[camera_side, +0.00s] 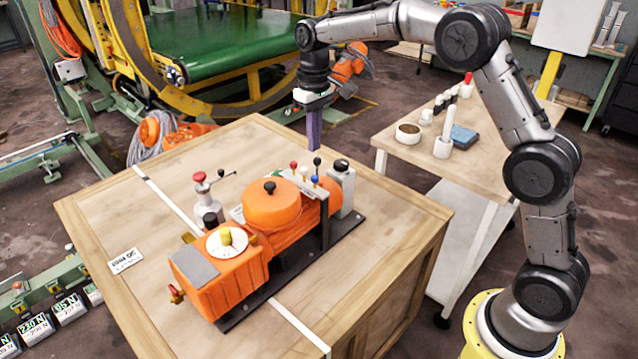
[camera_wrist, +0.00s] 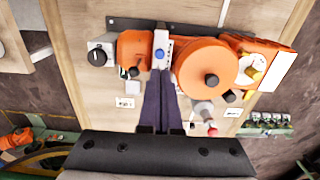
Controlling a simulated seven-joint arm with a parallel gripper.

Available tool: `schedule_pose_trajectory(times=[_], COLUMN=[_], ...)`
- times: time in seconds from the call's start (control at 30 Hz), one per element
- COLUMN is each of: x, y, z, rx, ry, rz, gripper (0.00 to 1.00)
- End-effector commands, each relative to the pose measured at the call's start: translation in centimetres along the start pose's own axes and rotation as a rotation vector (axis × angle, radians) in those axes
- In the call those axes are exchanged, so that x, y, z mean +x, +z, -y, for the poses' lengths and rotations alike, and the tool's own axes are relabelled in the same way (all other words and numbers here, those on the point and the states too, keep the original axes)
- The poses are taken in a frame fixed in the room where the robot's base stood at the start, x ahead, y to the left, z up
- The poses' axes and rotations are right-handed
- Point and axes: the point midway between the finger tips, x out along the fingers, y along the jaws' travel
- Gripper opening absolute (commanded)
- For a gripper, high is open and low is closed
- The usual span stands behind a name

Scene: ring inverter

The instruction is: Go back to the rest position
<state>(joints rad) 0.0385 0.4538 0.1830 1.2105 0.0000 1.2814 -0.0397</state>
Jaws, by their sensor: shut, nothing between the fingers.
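My gripper (camera_side: 313,148) is shut and empty, with its long purple fingers pointing down. In the side view it hangs above the wooden crate top (camera_side: 130,205), behind the orange machine (camera_side: 275,225). The machine has a round orange drum with a black knob, several coloured levers and a yellow knob on a white dial. In the wrist view the fingers (camera_wrist: 162,75) lie together, their tips appearing just below the blue-knobbed lever plate (camera_wrist: 161,48) of the machine. I cannot tell how high the tips are, but they look apart from the machine. My rest position is not marked in view.
A red-topped lever post (camera_side: 203,190) stands beside the machine on the crate. A side table (camera_side: 480,130) at the right holds a round bowl, white items and a blue box. A green conveyor (camera_side: 215,45) with a yellow frame stands behind.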

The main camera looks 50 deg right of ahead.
Motion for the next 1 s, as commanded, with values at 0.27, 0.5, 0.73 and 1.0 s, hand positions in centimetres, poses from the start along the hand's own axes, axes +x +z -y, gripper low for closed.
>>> schedule_pose_trajectory(times=[0.27,0.5,0.73,1.0], x=[-10.0,-14.8,-14.8,-9.3], y=[5.1,14.1,23.2,32.1], z=[0.7,1.3,1.7,2.0], rx=[-0.011,-0.016,-0.016,-0.011], ry=[0.006,0.007,0.007,0.003], rz=[-0.169,-0.297,-0.407,-0.489], gripper=[0.0,0.0,0.0,0.0])
